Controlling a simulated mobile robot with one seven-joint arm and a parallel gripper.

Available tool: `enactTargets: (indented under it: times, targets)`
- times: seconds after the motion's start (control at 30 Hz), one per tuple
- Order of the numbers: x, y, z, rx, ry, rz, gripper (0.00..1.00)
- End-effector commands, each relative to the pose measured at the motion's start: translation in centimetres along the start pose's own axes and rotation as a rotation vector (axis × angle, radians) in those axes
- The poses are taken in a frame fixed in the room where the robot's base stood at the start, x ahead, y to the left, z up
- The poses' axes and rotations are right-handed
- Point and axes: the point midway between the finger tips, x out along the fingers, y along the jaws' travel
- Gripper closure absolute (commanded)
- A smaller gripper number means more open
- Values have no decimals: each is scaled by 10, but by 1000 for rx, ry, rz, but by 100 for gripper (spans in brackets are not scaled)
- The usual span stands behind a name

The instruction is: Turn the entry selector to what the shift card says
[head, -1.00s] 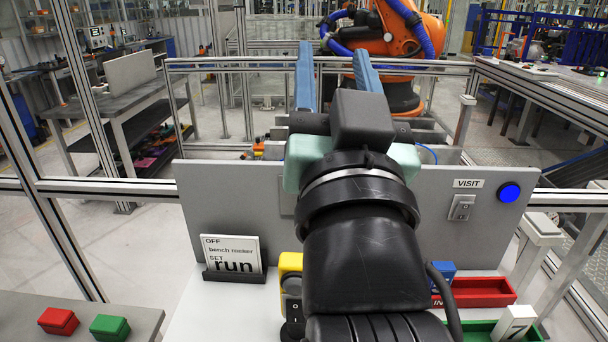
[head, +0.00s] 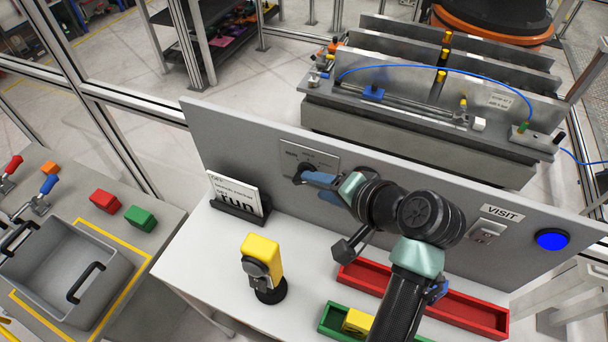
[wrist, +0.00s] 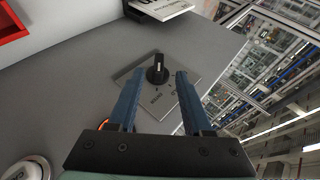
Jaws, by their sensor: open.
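The entry selector is a black knob (wrist: 157,74) with a pale pointer mark, on a square metal plate (wrist: 178,97) on the grey panel. In the head view the plate (head: 322,156) shows, with the knob partly hidden by my fingers. My gripper (head: 312,180) is open at the knob. In the wrist view its two blue fingers (wrist: 160,80) stand on either side of the knob, with gaps between.
A yellow box with a rocker (head: 261,262) stands on the white bench. A red bin (head: 460,309) and a green bin (head: 333,322) lie near my arm. A VISIT rocker switch (head: 487,230) and a lit blue button (head: 552,239) are at the panel's right.

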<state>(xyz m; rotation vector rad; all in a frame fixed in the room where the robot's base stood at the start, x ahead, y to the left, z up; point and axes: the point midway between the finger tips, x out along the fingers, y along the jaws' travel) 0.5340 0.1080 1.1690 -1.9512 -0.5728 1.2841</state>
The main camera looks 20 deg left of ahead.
Motion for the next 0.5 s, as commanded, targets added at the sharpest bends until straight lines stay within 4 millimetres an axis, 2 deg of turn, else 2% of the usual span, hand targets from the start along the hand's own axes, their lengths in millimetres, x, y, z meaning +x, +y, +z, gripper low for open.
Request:
enactTargets:
  times: [0.2,0.33,0.5]
  targets:
    - [40,-1,0,-1,-2,2,50]
    - [53,-1,0,0,0,1,50]
    - [61,0,0,-2,1,1,50]
